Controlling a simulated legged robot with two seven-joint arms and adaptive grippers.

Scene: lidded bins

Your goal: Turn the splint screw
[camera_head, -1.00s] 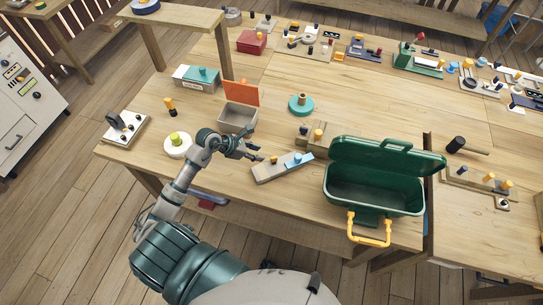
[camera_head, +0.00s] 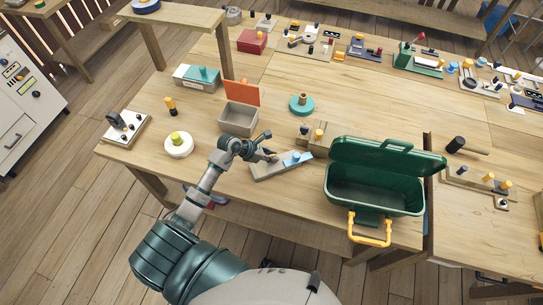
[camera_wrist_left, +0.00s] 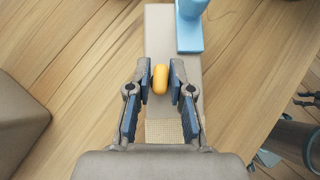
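The splint screw appears as an orange knob on a grey-beige board (camera_head: 264,172) with a light blue block (camera_head: 292,159) on its right part. In the left wrist view the orange knob (camera_wrist_left: 160,80) stands on the board (camera_wrist_left: 172,115), below the blue block (camera_wrist_left: 190,32). My left gripper (camera_wrist_left: 160,76) is open, with one dark finger pad on each side of the knob. The pads are close to the knob, and I cannot tell whether either touches it. In the head view the gripper (camera_head: 268,154) is over the board and hides the knob. My right gripper is not in view.
A green open-lidded bin (camera_head: 375,194) stands right of the board. A grey box with an orange lid (camera_head: 238,118) is behind the gripper. A white disc with a yellow-green knob (camera_head: 179,147) lies left. Wooden blocks (camera_head: 312,137) stand behind the board.

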